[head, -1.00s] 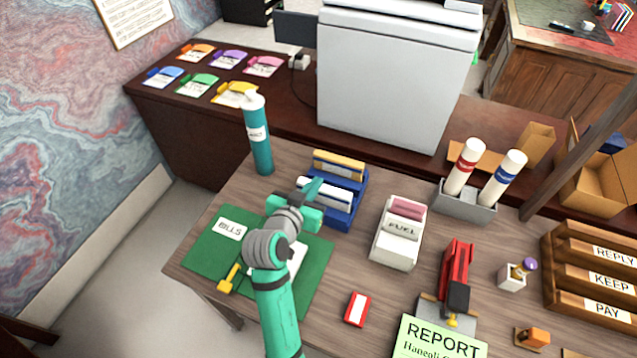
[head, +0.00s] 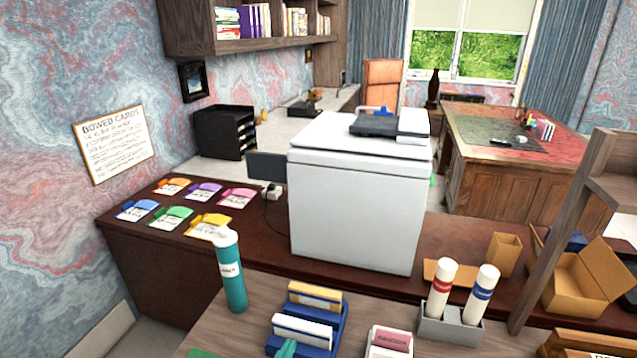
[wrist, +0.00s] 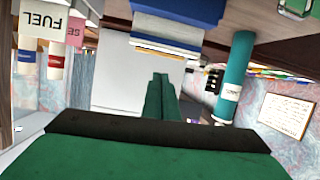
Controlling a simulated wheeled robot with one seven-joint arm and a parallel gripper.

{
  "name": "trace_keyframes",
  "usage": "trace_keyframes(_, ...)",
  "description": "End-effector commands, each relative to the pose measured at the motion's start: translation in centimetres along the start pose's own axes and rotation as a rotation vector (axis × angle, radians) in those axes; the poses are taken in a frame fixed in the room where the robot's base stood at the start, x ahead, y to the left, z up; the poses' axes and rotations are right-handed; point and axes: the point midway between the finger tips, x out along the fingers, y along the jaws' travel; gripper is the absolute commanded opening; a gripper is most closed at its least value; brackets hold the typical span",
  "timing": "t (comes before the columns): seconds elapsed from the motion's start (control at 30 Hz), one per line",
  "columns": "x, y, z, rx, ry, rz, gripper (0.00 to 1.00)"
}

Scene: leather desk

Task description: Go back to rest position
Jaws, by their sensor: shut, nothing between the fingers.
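My gripper (wrist: 162,98) is shut and empty in the wrist view, its two green fingers side by side, pointing away from the camera. In the head view only a small teal piece of my arm or gripper (head: 285,347) shows at the bottom edge, in front of the blue card holder (head: 333,330). The wrist picture is upside down, with the blue holder (wrist: 180,12) at the top and the teal bottle (wrist: 235,80) to the right of the fingers. Nothing is seen touching the fingers.
A teal bottle (head: 232,272) stands left of the holder. A grey stand (head: 450,328) holds two white tubes to the right, with the fuel box (head: 388,345) between. A large white printer (head: 355,200) stands behind. Colored cards lie on the dark counter (head: 160,235).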

Motion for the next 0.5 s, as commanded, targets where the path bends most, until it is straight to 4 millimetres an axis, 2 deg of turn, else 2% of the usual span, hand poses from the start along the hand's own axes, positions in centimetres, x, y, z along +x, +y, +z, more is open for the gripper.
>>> trace_keyframes(0.03, 0.1, 1.1, 1.3, -0.038, 0.004, -0.010, 0.00)
trace_keyframes(0.27, -1.1, 4.4, 6.6, -0.180, 0.031, -0.107, 0.00)
trace_keyframes(0.5, -4.8, 7.4, 12.2, -0.255, 0.032, -0.206, 0.00)
